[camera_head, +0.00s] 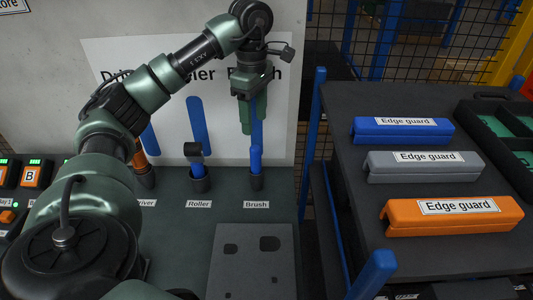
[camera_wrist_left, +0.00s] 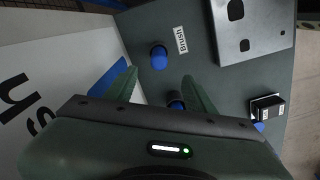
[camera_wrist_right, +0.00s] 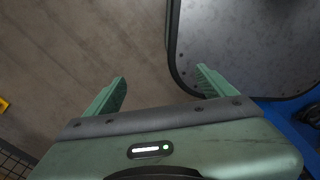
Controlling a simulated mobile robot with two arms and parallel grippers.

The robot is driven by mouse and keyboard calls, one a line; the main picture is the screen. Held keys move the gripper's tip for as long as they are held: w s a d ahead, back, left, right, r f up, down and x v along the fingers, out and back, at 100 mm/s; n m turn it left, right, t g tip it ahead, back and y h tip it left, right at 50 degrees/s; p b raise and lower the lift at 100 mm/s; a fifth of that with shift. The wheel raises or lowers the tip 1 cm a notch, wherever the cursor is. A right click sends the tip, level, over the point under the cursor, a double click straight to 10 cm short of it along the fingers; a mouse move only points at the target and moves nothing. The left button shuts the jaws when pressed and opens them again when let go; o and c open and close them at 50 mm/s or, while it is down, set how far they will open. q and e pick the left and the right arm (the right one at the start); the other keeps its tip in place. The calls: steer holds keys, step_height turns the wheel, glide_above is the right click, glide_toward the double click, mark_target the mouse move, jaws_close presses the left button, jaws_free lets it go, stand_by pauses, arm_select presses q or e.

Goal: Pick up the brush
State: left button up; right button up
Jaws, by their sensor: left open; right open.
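The brush (camera_head: 256,158) stands upright in a dark holder behind the "Brush" label, with its blue handle showing. In the left wrist view, the blue top of the brush (camera_wrist_left: 159,57) shows just beyond the fingertips. My left gripper (camera_head: 252,128) points down above the brush. In its wrist view, its fingers (camera_wrist_left: 160,76) are apart with nothing held between them. The brush's lower end is hidden in the holder. My right gripper (camera_wrist_right: 161,75) is open and empty above the floor, and is out of the head view.
The roller (camera_head: 195,160) stands in a holder to the left of the brush. A grey plate (camera_head: 252,262) with holes lies in front. A white board (camera_head: 222,100) stands close behind. On the right, a dark table (camera_head: 345,185) carries blue, grey and orange edge guards.

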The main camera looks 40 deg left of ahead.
arm_select(q)
steer(key=shift+a+f+b, duration=0.1)
steer(key=shift+f+b, duration=0.2)
steer(key=shift+f, duration=0.25)
steer(key=shift+s+f+b, duration=0.2)
steer(key=shift+b, duration=0.2)
steer(key=b, duration=0.5)
glide_above(256, 158)
steer(key=a, duration=0.1)
steer(key=f, duration=0.4)
steer(key=shift+w+a+f, duration=0.15)
steer(key=shift+w+f, duration=0.15)
steer(key=shift+f, duration=0.25)
steer(key=f, duration=0.3)
steer(key=f+p, duration=0.1)
steer(key=f, duration=0.3)
steer(key=shift+w+f, duration=0.2)
steer(key=shift+f, duration=0.1)
arm_select(e)
step_height(256, 158, down, 6)
steer(key=shift+a+r, duration=0.1)
steer(key=shift+r, duration=0.15)
arm_select(q)
steer(key=shift+c, duration=0.3)
jaws_close()
steer(key=shift+r, duration=0.1)
